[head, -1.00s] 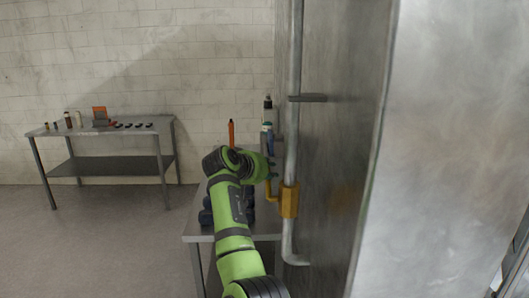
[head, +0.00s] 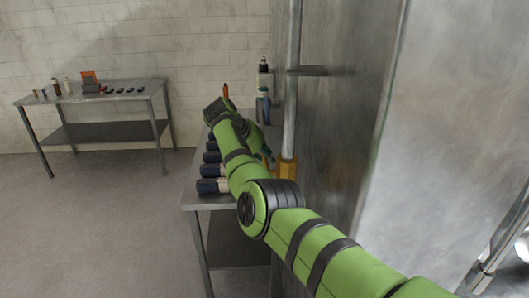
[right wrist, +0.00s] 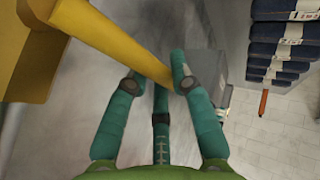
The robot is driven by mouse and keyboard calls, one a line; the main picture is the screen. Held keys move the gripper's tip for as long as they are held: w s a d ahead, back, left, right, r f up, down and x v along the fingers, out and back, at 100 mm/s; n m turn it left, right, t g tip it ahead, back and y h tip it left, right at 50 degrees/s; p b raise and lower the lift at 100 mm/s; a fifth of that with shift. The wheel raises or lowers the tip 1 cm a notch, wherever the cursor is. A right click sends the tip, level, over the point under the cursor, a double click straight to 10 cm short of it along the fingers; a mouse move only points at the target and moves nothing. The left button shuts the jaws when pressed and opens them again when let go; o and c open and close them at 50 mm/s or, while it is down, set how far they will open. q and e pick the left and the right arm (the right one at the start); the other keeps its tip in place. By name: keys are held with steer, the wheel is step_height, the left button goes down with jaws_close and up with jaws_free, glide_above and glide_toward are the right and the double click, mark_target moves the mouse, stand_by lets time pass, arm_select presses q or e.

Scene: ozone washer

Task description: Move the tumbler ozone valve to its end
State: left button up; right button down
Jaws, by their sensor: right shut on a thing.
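The ozone valve is a yellow body (head: 287,171) on a vertical grey pipe (head: 291,100) beside the metal cabinet. In the right wrist view its body (right wrist: 32,50) is at the upper left, and its yellow lever (right wrist: 122,40) runs diagonally down between my fingers. My right gripper (right wrist: 155,78) is shut on the lever, with green fingers on both sides of it. In the head view the right gripper (head: 266,152) is left of the valve body, and my forearm partly hides the lever and valve. My left gripper is not in view.
A metal table (head: 232,202) holds several dark blue tumblers (head: 208,186) and a bottle (head: 263,100) just left of the pipe. A shelf bracket (head: 307,71) juts from the cabinet wall (head: 345,120). Another table (head: 100,97) stands far left. The floor between the tables is clear.

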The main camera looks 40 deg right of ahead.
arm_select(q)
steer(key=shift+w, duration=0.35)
arm_select(e)
steer(key=shift+s+f, duration=0.2)
steer(key=shift+f, duration=0.25)
steer(key=shift+a, duration=0.1)
steer(key=c, duration=1.3)
jaws_free()
steer(key=shift+r, duration=0.1)
steer(key=shift+w, duration=0.1)
steer(key=shift+r, duration=0.3)
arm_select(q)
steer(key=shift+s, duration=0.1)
arm_select(e)
steer(key=v, duration=1.1)
steer(key=shift+r, duration=0.15)
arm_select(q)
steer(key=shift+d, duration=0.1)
